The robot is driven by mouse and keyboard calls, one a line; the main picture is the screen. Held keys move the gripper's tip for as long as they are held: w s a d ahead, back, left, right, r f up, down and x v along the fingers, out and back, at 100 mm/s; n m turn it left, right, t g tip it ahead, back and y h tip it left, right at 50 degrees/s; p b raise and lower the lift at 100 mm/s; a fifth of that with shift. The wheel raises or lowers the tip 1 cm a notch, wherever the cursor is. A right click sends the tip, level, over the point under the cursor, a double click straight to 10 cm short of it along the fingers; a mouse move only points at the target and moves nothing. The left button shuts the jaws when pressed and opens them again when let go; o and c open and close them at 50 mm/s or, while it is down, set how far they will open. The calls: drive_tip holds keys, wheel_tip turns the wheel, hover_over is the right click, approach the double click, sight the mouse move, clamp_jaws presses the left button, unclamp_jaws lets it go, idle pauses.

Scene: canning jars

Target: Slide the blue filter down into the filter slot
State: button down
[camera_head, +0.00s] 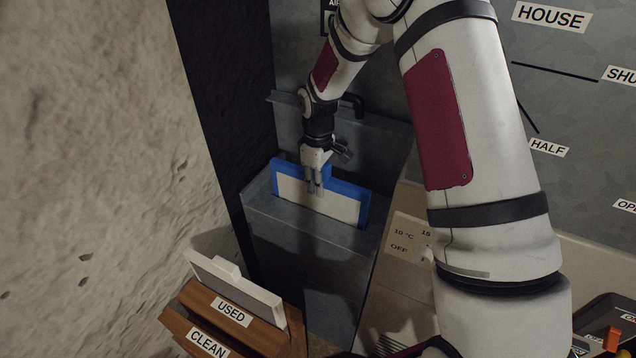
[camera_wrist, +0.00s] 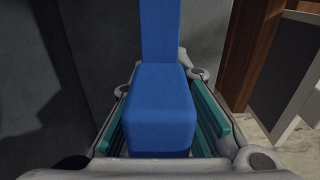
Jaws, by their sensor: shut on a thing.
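The blue filter (camera_head: 350,189) has a blue frame around a pale panel. In the head view it stands nearly upright at the top opening of the grey metal filter slot housing (camera_head: 318,234), with much of its panel showing above the front edge. My gripper (camera_head: 315,188) is at the filter's top edge. In the wrist view the blue tab (camera_wrist: 160,108) sits between the teal-padded fingers, which are shut on it. The filter's lower edge is hidden behind the housing's front wall, so its depth in the slot cannot be told.
A wooden rack labelled USED and CLEAN (camera_head: 246,322) stands at the lower left, with a grey-white filter (camera_head: 236,287) in the USED part. A rough stone wall (camera_head: 90,150) is on the left. A white unit with a dial label (camera_head: 408,240) stands right of the housing.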

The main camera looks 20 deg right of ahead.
sight(318, 198)
drive_tip(key=shift+f, duration=0.15)
idle(0.3)
drive_tip(key=shift+f+b, duration=1.2)
drive_tip(key=shift+f, duration=1.3)
drive_tip(key=shift+f+b, duration=0.4)
drive_tip(key=shift+f, duration=0.3)
drive_tip(key=shift+r, duration=0.15)
drive_tip(key=shift+r+p, duration=0.3)
drive_tip(key=shift+r, duration=0.25)
drive_tip(key=shift+f, duration=0.1)
idle(0.7)
